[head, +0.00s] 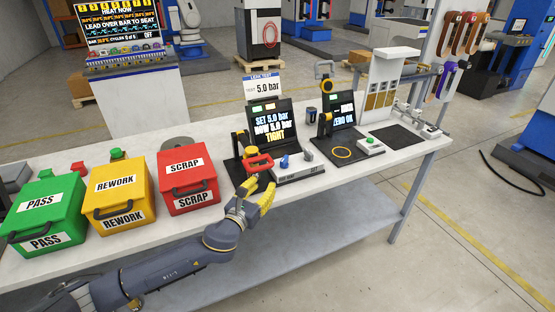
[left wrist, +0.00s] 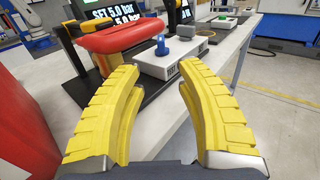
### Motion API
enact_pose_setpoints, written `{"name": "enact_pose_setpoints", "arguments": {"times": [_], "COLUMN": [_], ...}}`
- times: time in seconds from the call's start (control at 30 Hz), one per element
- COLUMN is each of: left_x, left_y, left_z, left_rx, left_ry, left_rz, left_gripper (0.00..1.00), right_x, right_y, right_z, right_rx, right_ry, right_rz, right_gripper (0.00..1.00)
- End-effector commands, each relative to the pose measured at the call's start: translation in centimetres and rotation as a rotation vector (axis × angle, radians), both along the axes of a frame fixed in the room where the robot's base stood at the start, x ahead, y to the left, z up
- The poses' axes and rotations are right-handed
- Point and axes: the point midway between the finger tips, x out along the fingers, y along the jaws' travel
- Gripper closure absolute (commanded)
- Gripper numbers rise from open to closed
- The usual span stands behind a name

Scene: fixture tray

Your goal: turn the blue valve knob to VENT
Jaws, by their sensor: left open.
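The blue valve knob (head: 284,161) stands on a low grey box (head: 298,174) at the front of the leak test station. In the left wrist view the blue knob (left wrist: 161,46) sits upright on the box (left wrist: 168,65), beyond my fingertips. My left gripper (head: 258,192) is open and empty at the table's front edge, short of the box. In the left wrist view its two yellow fingers (left wrist: 160,75) are spread, with the knob seen between them and apart from both. The lettering on the box is too small to read. My right gripper is not in view.
A station screen (head: 268,127) reads "SET 5.0 bar, NOW 5.0 bar, TIGHT". Red SCRAP (head: 205,182), yellow REWORK (head: 105,208) and green PASS (head: 62,222) bins stand left. A green button (head: 370,142) is right.

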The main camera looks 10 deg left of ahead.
Motion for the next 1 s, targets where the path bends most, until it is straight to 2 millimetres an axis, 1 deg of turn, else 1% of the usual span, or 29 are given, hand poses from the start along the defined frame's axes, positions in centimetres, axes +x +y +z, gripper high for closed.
{"name": "enact_pose_setpoints", "arguments": {"times": [0.17,0.5,0.7,0.8,1.0], "left_x": [2.4,8.3,11.5,12.8,14.6], "left_y": [-0.9,-3.0,-4.1,-4.5,-5.2], "left_z": [0.2,0.1,0.1,0.1,0.1], "left_rx": [-0.003,-0.003,-0.003,-0.003,-0.004], "left_ry": [-0.001,0.0,0.001,0.001,0.0], "left_rz": [0.0,0.001,0.001,0.0,0.001], "left_gripper": [0.64,0.64,0.64,0.64,0.64], "right_x": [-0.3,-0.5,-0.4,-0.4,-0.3], "right_y": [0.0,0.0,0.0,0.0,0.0], "right_z": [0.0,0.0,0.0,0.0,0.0], "right_rx": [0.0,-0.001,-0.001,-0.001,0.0], "right_ry": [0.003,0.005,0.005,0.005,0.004], "right_rz": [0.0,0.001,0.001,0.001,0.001], "right_gripper": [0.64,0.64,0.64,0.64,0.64]}}
